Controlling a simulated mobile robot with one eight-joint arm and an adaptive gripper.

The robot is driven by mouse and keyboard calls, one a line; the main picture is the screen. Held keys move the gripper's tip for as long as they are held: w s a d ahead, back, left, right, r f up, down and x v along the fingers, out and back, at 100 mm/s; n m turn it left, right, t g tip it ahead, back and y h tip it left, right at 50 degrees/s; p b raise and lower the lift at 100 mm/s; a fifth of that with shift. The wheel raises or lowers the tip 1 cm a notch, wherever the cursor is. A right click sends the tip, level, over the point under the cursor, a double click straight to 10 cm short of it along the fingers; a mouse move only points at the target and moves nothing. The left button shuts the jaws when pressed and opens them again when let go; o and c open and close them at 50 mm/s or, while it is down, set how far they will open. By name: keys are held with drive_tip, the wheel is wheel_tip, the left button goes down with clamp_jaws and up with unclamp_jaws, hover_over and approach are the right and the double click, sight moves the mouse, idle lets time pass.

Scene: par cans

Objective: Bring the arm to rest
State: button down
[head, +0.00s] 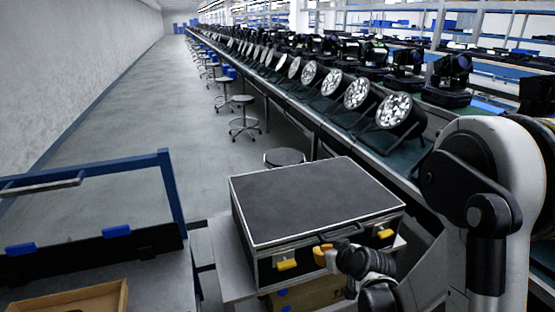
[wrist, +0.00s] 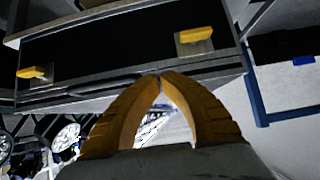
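My gripper (head: 325,256) is at the front of a black case in the head view, near its handle and between its two yellow latches. In the wrist view its yellow fingers (wrist: 160,77) curve together and their tips meet, with nothing seen between them. The arm is folded in at the right of the head view. The closed black case (head: 310,195) has silver edges and sits on a light shelf. Its front also shows in the wrist view (wrist: 120,50), with the dark handle beside the fingertips; I cannot tell whether they touch.
A long bench (head: 345,128) with rows of stage lights runs along the right. Round stools (head: 243,122) stand beside it. The grey floor (head: 130,110) is clear in the aisle.

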drive_tip(key=s+r+m+g+h, duration=0.1)
drive_tip(key=s+r+g, duration=0.1)
drive_tip(key=s+r, duration=0.95)
drive_tip(key=s+d+r+m+h, duration=0.1)
drive_tip(key=s+r, duration=0.3)
drive_tip(key=s, duration=0.8)
drive_tip(key=shift+s+m+g+h, duration=0.2)
drive_tip(key=shift+m+g+h, duration=0.1)
drive_tip(key=shift+m+g, duration=0.15)
